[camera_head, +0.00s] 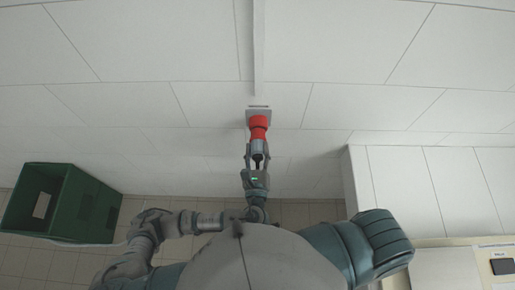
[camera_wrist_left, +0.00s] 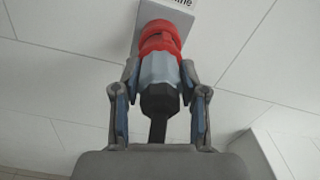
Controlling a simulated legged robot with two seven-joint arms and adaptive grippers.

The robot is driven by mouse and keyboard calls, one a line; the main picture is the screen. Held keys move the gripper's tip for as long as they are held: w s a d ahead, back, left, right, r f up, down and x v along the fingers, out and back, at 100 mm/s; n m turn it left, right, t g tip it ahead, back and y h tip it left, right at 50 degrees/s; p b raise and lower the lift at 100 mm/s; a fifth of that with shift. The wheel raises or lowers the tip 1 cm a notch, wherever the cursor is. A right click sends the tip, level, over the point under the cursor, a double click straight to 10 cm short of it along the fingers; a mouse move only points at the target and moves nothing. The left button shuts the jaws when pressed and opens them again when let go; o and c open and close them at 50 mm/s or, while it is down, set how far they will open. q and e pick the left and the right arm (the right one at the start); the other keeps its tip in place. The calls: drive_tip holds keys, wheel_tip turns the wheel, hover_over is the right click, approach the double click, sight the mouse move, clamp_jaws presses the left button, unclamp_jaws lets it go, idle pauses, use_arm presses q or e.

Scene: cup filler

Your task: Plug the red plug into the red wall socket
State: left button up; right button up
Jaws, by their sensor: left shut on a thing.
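My left gripper (camera_head: 258,152) is in the middle of the head view, pointing at the white wall. It is shut on the red plug (camera_head: 258,145), which has a grey body, a red front and a black cable end. In the left wrist view the plug's grey body (camera_wrist_left: 160,72) sits between the two fingers (camera_wrist_left: 159,80). The red wall socket (camera_head: 258,121) is on a grey box (camera_head: 253,111) on the wall. The plug's red front meets the socket in line. I cannot tell how deep it sits. My right gripper is not in view.
A green crate (camera_head: 88,208) stands at the lower left. A white cabinet or wall block (camera_head: 430,185) juts out at the right. A vertical conduit (camera_head: 259,50) runs up from the socket box. The wall around the socket is clear.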

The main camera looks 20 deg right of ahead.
use_arm(q)
drive_tip(key=shift+w+d, duration=0.15)
drive_tip(key=shift+w, duration=0.15)
idle(0.5)
drive_tip(key=o, duration=1.4)
drive_tip(key=shift+c, duration=0.2)
drive_tip(key=v, duration=0.7)
drive_tip(key=shift+s, duration=0.25)
